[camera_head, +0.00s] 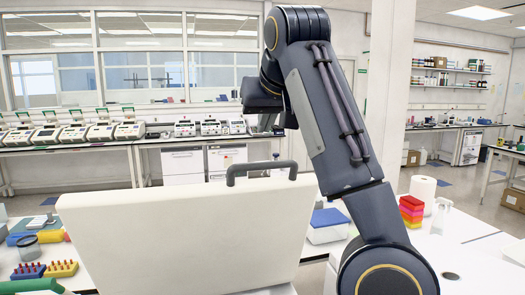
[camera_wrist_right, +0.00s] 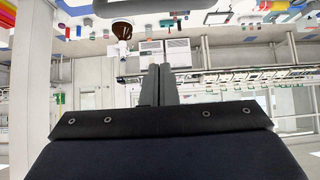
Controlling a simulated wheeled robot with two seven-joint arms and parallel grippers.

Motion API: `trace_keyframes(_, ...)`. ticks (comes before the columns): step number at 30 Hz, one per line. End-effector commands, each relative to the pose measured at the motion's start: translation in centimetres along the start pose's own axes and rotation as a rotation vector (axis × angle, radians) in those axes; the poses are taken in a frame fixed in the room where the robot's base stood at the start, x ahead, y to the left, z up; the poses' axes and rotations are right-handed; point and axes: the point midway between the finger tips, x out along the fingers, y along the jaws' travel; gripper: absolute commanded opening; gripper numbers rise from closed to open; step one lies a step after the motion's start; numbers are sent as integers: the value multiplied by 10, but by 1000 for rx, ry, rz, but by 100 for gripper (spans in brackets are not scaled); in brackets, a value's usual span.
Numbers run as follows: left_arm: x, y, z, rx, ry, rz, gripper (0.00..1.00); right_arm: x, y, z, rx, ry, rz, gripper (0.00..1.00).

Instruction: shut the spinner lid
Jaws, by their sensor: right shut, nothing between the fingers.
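The spinner lid (camera_head: 190,235) is a large cream panel. It stands raised and tilted in the front middle of the head view, with a dark handle (camera_head: 262,168) on its top edge. The lid hides the spinner's body and bowl. My right arm rises on the right and bends over at the top. My right gripper (camera_head: 266,122) is above and beyond the handle in the picture, apart from it. In the wrist view, the right gripper's fingers (camera_wrist_right: 158,85) are together and empty. My left gripper is out of view.
On the bench left of the lid are a blue rack (camera_head: 29,271) and a yellow rack (camera_head: 62,268). Thermal cyclers (camera_head: 73,133) line the far bench.

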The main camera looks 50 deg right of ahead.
Motion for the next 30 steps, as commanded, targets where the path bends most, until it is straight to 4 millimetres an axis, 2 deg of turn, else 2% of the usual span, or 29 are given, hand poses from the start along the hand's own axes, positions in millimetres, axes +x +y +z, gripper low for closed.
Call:
trace_keyframes(1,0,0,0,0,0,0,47,12,2,0,0,-4,11,0)
trace_keyframes(10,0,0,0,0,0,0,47,78,2,1,1,-4,4,0)
trace_keyframes(12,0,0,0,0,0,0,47,69,1,11,0,2,1,0)
trace_keyframes(19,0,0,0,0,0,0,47,62,0,32,0,1,1,0)
trace_keyframes(30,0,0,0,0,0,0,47,60,0,38,0,1,-1,0)
